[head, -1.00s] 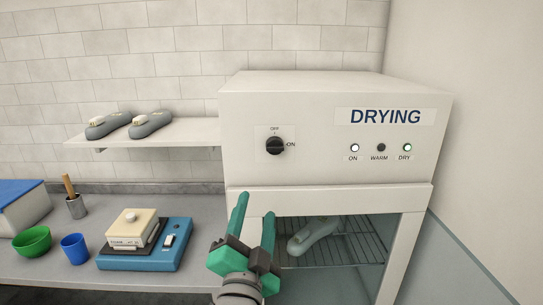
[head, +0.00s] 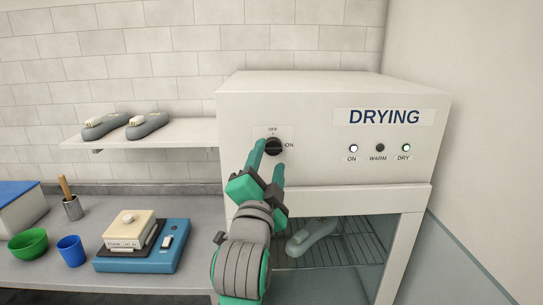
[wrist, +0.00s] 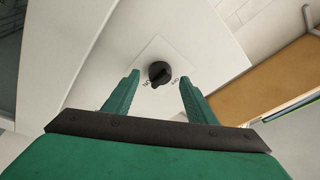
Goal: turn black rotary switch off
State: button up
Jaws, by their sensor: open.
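The black rotary switch (head: 274,146) is on the front of the white drying machine (head: 320,100), on a small plate marked OFF above and ON at the right. In the wrist view the black switch (wrist: 160,73) shows just beyond and between the fingertips, its pointer toward the ON mark. My gripper (head: 269,153) has green fingers and is open, one finger on each side of the switch in the picture. In the wrist view my gripper (wrist: 158,85) is empty. I cannot tell whether the fingers touch the switch.
The ON lamp (head: 353,148) and DRY lamp (head: 406,148) are lit; the WARM lamp (head: 380,148) is dark. An insole form (head: 312,235) lies on the rack below. A wall shelf (head: 185,133) and a blue device (head: 150,250) stand left.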

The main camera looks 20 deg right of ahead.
aim_at(273, 148)
jog(key=shift+x, duration=1.2)
jog(key=c, duration=1)
jog(key=shift+c, duration=0.2)
